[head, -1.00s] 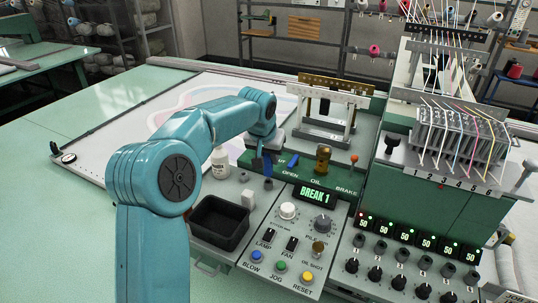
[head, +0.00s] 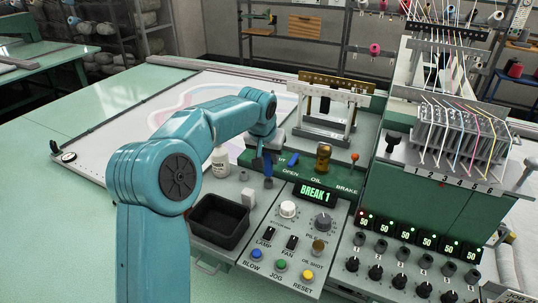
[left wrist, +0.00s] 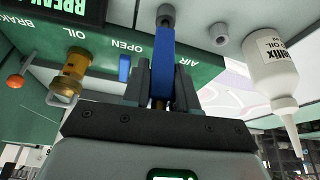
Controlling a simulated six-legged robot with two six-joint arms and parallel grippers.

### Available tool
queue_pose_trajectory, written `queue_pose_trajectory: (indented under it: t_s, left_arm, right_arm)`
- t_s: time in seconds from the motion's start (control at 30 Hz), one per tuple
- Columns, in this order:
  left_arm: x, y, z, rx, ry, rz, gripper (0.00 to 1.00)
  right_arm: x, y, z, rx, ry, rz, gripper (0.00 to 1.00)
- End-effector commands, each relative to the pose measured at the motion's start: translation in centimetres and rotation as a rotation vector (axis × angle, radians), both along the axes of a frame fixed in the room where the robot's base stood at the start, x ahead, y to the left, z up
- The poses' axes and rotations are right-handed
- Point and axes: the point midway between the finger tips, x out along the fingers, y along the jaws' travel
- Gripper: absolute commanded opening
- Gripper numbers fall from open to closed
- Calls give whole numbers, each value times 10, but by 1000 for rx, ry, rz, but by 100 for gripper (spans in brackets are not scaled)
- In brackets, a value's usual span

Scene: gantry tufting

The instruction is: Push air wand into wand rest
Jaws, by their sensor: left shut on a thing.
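My left gripper (head: 262,158) is over the green strip at the back of the control panel. It is shut on the blue air wand (left wrist: 163,62), which stands between the two dark fingers in the left wrist view. The wand's far end meets a grey round socket (left wrist: 166,15), which looks like the wand rest. The same socket shows in the head view (head: 268,183), just below the wand. How deep the wand sits in it cannot be told. My right gripper is not in view.
A white oil bottle (head: 220,162) stands left of the wand, and a second grey stub (left wrist: 219,33) is nearby. A black tray (head: 220,222) lies in front.

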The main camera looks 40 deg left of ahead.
Motion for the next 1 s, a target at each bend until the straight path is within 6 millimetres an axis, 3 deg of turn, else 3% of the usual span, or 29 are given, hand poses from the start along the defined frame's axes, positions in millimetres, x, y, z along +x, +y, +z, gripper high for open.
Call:
queue_pose_trajectory:
  t_s: [0.93,0.97,1.0]
  left_arm:
    - [0,0,-20,0,0,0,0]
    - [0,0,-19,0,0,0,37]
    - [0,0,-19,0,0,0,50]
  right_arm:
    - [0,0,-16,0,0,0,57]
    - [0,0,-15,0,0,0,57]
    - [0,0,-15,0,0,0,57]
